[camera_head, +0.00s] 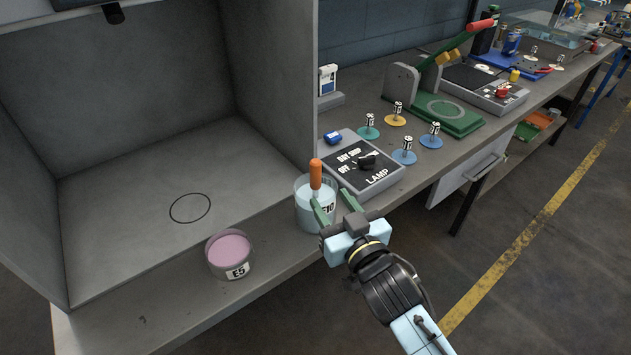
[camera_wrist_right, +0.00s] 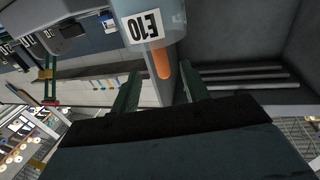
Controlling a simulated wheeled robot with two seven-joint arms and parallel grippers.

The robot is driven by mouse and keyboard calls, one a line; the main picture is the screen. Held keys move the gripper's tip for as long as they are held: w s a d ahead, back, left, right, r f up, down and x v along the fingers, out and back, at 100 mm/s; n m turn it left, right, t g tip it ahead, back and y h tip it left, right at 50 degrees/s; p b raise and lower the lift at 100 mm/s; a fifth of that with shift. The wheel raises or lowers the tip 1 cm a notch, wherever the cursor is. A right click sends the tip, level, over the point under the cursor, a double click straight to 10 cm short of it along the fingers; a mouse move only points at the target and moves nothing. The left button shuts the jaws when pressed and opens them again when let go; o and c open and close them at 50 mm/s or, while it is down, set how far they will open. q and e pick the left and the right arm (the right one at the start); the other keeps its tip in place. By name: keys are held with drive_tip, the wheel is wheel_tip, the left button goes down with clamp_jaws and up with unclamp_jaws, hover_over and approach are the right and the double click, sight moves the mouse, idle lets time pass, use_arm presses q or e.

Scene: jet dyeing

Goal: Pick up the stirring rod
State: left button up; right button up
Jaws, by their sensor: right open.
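The stirring rod, with an orange handle (camera_head: 316,174), stands upright in the clear beaker (camera_head: 304,214) labelled E10 at the bench's front edge. My right gripper (camera_head: 333,200) is open in front of the beaker, its green fingers reaching toward the handle. In the right wrist view the orange handle (camera_wrist_right: 160,62) lies between the two green fingers (camera_wrist_right: 160,88), apart from both as far as I can tell. The beaker (camera_wrist_right: 148,18) shows behind it with its label. The rod's lower part is hard to make out. My left gripper is not in view.
A beaker of pink liquid (camera_head: 230,257) labelled E5 stands left, below a drawn circle (camera_head: 190,208) in the grey booth (camera_head: 135,165). The lamp switch box (camera_head: 372,163) sits right of the E10 beaker. Several coloured discs with small cans and a green press (camera_head: 449,114) stand farther back.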

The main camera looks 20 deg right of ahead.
sight(318, 182)
drive_tip(key=w, duration=0.5)
drive_tip(key=w+a, duration=0.1)
drive_tip(key=w, duration=0.2)
drive_tip(key=shift+w+f, duration=0.15)
drive_tip(key=shift+w, duration=0.1)
clamp_jaws()
